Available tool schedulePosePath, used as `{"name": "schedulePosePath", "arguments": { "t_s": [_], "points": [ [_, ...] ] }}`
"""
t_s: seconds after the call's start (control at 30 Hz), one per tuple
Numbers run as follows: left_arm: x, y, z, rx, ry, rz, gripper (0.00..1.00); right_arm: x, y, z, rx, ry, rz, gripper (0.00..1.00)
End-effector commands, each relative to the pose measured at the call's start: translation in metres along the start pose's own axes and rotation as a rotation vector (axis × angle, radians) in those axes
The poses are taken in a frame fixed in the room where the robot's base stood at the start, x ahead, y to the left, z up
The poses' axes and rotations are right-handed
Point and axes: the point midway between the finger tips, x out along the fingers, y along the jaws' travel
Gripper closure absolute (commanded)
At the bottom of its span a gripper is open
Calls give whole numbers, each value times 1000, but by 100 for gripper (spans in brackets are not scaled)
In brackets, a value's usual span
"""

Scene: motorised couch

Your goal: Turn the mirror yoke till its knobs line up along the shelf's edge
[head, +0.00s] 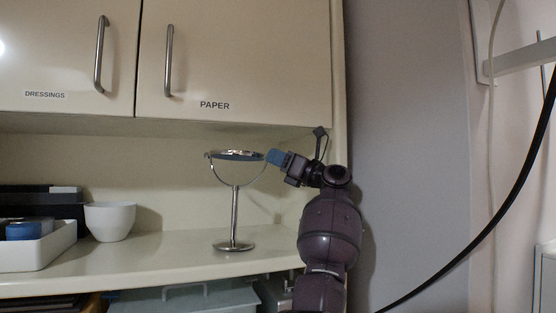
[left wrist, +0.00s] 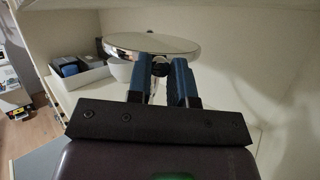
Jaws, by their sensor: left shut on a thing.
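The mirror stands on the shelf (head: 165,262) on a thin upright post with a round chrome base (head: 234,245). Its disc (head: 238,155) lies nearly flat and also shows in the left wrist view (left wrist: 152,45). The yoke (head: 216,175) curves under the disc, with one small knob (head: 207,155) at its left end. My left gripper (head: 273,156), with blue fingers, is at the yoke's right end, and the other knob is hidden there. In the left wrist view its fingers (left wrist: 161,80) close around a small dark part below the disc. My right gripper is not in view.
A white bowl (head: 110,221) and a white tray (head: 40,250) with dark and blue items stand left of the mirror. Cabinet doors (head: 230,60) hang close above it. The side panel (head: 338,60) is near my arm. A black cable hangs at right.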

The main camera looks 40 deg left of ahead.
Motion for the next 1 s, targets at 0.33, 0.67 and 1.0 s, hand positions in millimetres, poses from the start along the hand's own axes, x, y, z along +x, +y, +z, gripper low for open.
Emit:
{"name": "schedulePosePath", "arguments": {
  "t_s": [0.33,0.67,1.0],
  "points": [
    [-1,-3,-4,4,3,-4,71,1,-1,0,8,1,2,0],
    [0,-1,-2,2,1,-2,54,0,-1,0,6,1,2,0],
    [1,12,3,-4,1,0,54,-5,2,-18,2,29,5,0]
  ]
}}
